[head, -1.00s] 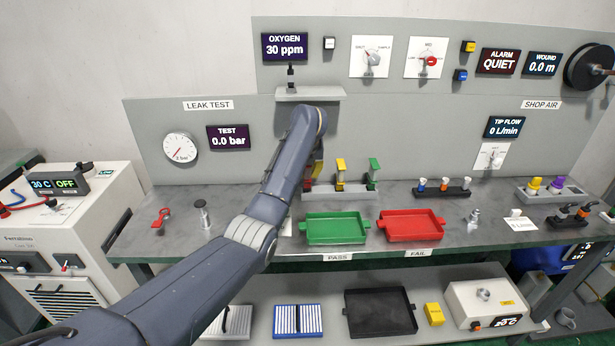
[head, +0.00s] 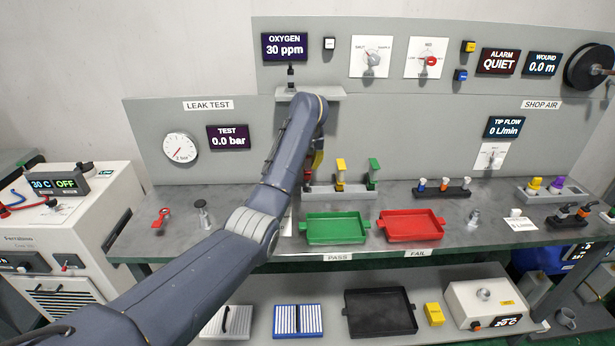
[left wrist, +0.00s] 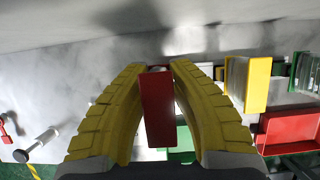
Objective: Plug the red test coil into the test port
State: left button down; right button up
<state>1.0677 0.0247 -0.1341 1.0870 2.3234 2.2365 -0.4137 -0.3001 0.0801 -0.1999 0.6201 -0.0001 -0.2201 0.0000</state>
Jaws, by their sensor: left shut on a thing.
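My left gripper (left wrist: 157,95) is shut on the red test coil (left wrist: 157,112), a red block between its yellow fingers in the left wrist view. In the head view, my left arm largely hides the gripper and coil; a yellow finger (head: 318,158) shows by the left end of the grey rack (head: 345,193). I cannot tell whether the coil is clear of the rack. A metal post (head: 203,214) stands on the bench under the leak test panel, with a red-handled part (head: 161,217) to its left. I cannot tell for sure which fitting is the test port. My right gripper is out of view.
A yellow coil (head: 340,174) and a green coil (head: 373,173) stand in the rack. A green tray (head: 337,240) and a red tray (head: 440,237) lie in front. A small shelf (head: 327,93) juts from the panel above. The bench left of my arm is mostly clear.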

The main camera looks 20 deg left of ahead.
pick_arm(q)
jog(key=shift+r, duration=2.55)
